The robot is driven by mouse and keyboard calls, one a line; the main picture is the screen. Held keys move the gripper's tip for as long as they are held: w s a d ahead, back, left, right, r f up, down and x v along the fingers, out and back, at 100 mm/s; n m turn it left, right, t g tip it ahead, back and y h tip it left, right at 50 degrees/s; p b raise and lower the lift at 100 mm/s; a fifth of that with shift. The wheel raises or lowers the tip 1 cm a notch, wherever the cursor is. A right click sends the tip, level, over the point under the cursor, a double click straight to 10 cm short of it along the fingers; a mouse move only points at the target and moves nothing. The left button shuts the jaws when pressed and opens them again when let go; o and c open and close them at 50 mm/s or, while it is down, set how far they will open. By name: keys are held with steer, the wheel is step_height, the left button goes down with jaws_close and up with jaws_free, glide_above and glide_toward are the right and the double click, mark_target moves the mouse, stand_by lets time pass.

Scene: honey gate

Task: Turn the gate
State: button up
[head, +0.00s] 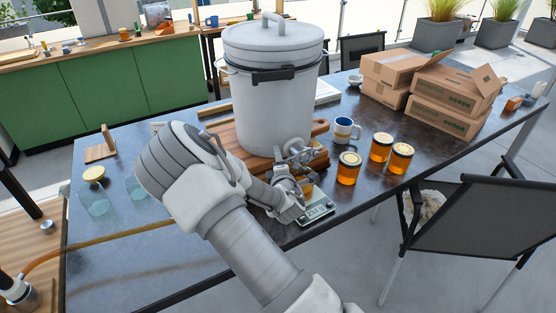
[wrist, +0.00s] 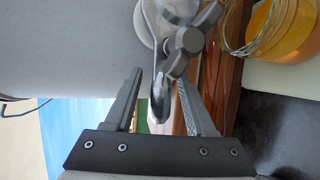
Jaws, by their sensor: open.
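A large pale bucket (head: 270,105) with a lid stands on a wooden board (head: 222,142) on the dark table. The metal gate (head: 302,155) sits low on its front side; in the wrist view the gate (wrist: 182,38) shows with a dark knob and a metal lever (wrist: 160,98). My gripper (head: 290,172) is open at the gate. In the wrist view my gripper (wrist: 160,80) has its fingers on either side of the lever, with visible gaps. A glass jar with amber content (wrist: 290,28) is beside the gate; in the head view my gripper mostly hides it.
A scale (head: 317,212) lies below the gate. A mug (head: 345,131) and honey jars (head: 349,168) stand to the right, with cardboard boxes (head: 450,105) behind. Empty glass jars (head: 95,198) are on the left. A chair (head: 465,225) is at the table's right front edge.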

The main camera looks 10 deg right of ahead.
steer(key=shift+c, duration=0.2)
jaws_close()
stand_by(1.1)
